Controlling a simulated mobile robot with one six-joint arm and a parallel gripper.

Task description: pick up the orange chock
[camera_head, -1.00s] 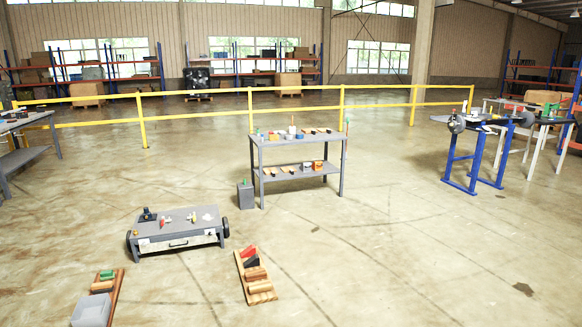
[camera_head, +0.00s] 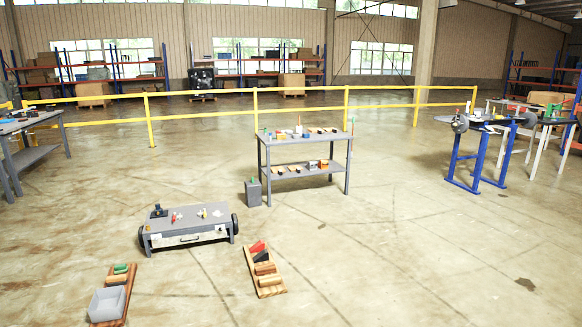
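No chock in view is clearly orange at this size. A wooden board (camera_head: 270,290) on the floor at the lower middle carries a red block (camera_head: 257,247), a black block (camera_head: 261,256) and brown-orange wooden blocks (camera_head: 266,268). A second board (camera_head: 128,283) at lower left carries a green block (camera_head: 121,268), wooden pieces and a grey bin (camera_head: 107,304). Small orange items (camera_head: 279,134) stand on the grey table's top, too small to identify. My gripper is not in view.
The grey two-shelf table (camera_head: 262,150) stands mid-floor, with a dark grey bin (camera_head: 253,193) beside it. A low grey wheeled cart (camera_head: 187,232) is at left. Blue trestles (camera_head: 463,165) stand at right. A yellow railing (camera_head: 200,119) crosses behind. The front right floor is clear.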

